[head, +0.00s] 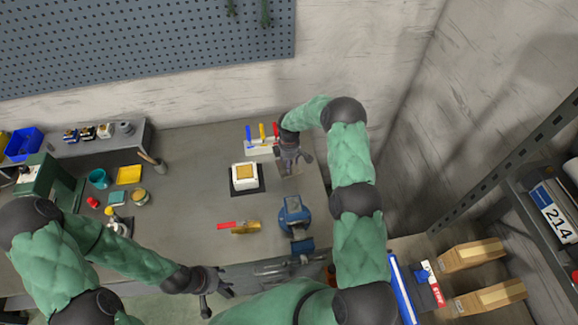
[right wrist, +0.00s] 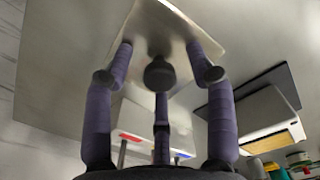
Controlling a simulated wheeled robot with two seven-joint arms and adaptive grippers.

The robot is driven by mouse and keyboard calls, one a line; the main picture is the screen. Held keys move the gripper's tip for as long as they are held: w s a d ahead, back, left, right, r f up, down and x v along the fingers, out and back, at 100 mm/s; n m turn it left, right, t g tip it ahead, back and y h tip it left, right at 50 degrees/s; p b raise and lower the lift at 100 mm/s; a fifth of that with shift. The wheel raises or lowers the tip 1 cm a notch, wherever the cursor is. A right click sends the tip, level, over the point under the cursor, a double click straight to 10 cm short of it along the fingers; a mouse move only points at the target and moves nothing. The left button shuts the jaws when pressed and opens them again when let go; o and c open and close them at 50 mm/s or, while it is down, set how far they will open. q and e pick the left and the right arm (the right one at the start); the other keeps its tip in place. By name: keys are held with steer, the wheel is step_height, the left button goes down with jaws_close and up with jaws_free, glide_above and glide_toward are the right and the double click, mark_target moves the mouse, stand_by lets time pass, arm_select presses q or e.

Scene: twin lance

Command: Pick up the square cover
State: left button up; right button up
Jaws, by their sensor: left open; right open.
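A thin, pale, shiny square plate, which looks like the square cover (head: 287,168), lies on the grey workbench near its right end. It also shows at the top of the right wrist view (right wrist: 180,25). My right gripper (head: 293,160) is over the plate with its fingers spread. In the right wrist view the fingertips (right wrist: 160,65) overlap the plate's near part; I cannot tell whether they touch it. My left gripper (head: 216,291) is open and empty in front of the bench's front edge, far from the plate.
A white box with a yellow top (head: 244,172) sits on a black mat (head: 260,187) left of the plate. A white rack (head: 259,147) with coloured handles stands behind. A blue vise (head: 295,216) and a red-and-yellow tool (head: 244,227) are nearer. The bench's middle is clear.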

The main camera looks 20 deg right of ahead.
jaws_close()
steer(key=shift+w+r, duration=0.1)
stand_by(0.3)
